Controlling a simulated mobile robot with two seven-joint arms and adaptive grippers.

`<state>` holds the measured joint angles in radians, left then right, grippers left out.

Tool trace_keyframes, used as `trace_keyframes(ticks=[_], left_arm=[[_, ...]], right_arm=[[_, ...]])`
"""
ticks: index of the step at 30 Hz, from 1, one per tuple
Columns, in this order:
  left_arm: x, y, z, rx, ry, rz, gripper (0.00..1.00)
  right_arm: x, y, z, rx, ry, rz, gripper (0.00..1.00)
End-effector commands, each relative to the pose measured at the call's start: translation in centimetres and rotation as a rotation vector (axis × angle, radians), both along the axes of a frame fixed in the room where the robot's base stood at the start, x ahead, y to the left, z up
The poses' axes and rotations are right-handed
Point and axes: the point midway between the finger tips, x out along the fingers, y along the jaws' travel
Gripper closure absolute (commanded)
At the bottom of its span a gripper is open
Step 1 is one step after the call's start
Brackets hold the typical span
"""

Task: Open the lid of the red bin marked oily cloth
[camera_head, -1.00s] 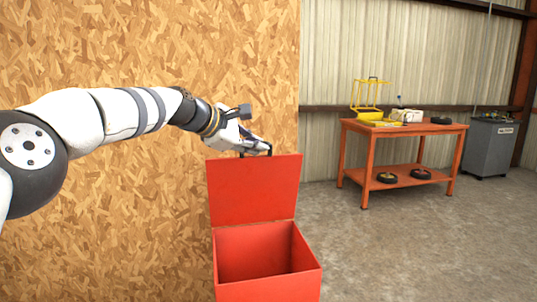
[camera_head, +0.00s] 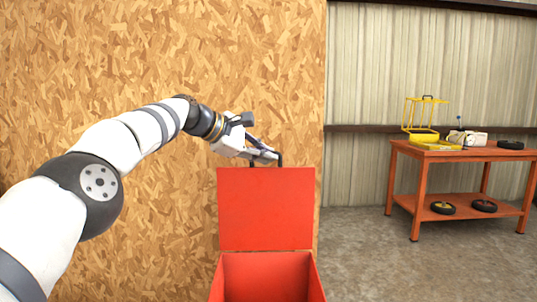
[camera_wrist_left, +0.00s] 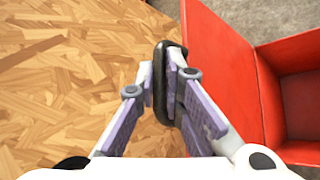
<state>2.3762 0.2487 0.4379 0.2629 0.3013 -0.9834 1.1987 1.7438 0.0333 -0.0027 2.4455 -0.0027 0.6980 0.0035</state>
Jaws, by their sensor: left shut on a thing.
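The red bin (camera_head: 265,272) stands against the wood-chip board wall, and its inside shows empty as far as I can see. Its lid (camera_head: 266,208) is raised upright at the back of the bin. No marking on the bin can be read. My left gripper (camera_head: 266,157) is at the top edge of the lid, shut on the black lid handle (camera_head: 281,160). In the left wrist view the gripper's fingers (camera_wrist_left: 168,85) close around the dark handle (camera_wrist_left: 161,95), with the open bin (camera_wrist_left: 295,95) to the right. My right gripper is not in view.
The wood-chip wall (camera_head: 150,60) is close behind the lid and arm. An orange workbench (camera_head: 400,165) with a yellow frame (camera_head: 424,115) and wheels stands to the right. The concrete floor (camera_head: 365,250) between bin and bench is clear.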

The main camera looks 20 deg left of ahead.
Motion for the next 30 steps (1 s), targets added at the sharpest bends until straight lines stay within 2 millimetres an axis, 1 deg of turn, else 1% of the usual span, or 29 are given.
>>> trace_keyframes(ticks=[1,7,8,9,10,11,25,30], left_arm=[[0.0,0.0,-0.7,0.005,0.011,-0.003,1.00],[0.0,0.0,-0.7,0.006,0.012,-0.003,1.00],[0.0,0.0,-0.7,0.006,0.012,-0.003,0.89],[0.0,0.0,-0.7,0.006,0.012,-0.003,0.80],[0.0,0.0,-0.7,0.006,0.012,-0.003,0.73],[0.0,0.0,-0.7,0.006,0.011,-0.003,0.70],[-0.1,0.2,-0.3,0.004,0.007,-0.002,0.70],[-1.1,1.1,0.8,0.004,0.005,0.001,0.70]], right_arm=[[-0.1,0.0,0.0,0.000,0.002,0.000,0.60],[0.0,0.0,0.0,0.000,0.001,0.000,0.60],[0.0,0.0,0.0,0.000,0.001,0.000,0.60],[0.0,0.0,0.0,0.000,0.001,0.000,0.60],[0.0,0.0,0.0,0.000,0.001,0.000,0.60],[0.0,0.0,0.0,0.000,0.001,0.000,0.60],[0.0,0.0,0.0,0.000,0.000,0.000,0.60],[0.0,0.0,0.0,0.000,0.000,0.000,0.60]])
